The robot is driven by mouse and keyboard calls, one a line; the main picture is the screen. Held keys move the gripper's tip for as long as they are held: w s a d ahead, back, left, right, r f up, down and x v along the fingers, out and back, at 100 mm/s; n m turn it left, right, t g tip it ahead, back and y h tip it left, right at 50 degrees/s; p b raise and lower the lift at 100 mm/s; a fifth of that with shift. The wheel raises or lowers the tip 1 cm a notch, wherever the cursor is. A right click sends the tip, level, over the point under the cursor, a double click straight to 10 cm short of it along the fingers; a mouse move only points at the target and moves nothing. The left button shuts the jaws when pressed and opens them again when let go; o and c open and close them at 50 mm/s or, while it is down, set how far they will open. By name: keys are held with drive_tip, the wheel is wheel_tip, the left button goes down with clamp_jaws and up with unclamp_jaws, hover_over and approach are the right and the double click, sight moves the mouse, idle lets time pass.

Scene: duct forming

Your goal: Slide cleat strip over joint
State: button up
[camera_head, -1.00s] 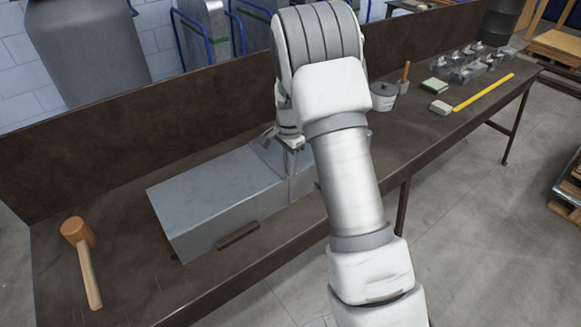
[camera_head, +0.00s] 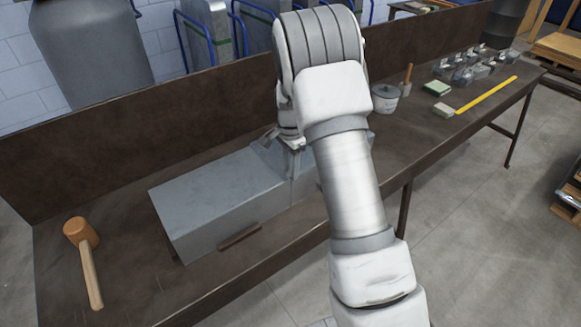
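A grey sheet-metal duct (camera_head: 215,195) lies on the brown workbench, left of my arm. A seam near its right end looks like the joint (camera_head: 291,190); the part beyond it is mostly hidden behind my arm. My gripper (camera_head: 292,165) points down at the top of the duct beside this seam. Its fingertips are small and partly covered by my arm, so I cannot see whether they are apart or hold anything. I cannot make out the cleat strip for certain. A thin dark strip (camera_head: 239,236) lies along the duct's lower front side.
A wooden mallet (camera_head: 84,255) lies on the bench at left. A grey pot (camera_head: 385,97), a green-topped block (camera_head: 437,88), a pale block (camera_head: 443,110), a yellow ruler (camera_head: 487,95) and several metal pieces (camera_head: 462,68) are at right. A raised back panel (camera_head: 130,145) borders the bench.

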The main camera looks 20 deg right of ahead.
wheel_tip(320, 180, up, 16)
drive_tip(key=r, duration=0.1)
drive_tip(key=s+r+n+t, duration=0.1)
drive_tip(key=s+r+n, duration=0.2)
drive_tip(key=s+r, duration=0.4)
drive_tip(key=s+a+n+t, duration=0.2)
drive_tip(key=s+n, duration=0.3)
drive_tip(key=s, duration=0.6)
drive_tip(key=s+a+r+n+t, duration=0.1)
drive_tip(key=s+n, duration=0.5)
drive_tip(key=s, duration=0.6)
drive_tip(key=shift+s+a+t, duration=0.3)
drive_tip(key=shift+a+t, duration=0.2)
drive_tip(key=shift+t, duration=0.3)
drive_tip(key=shift+r, duration=0.1)
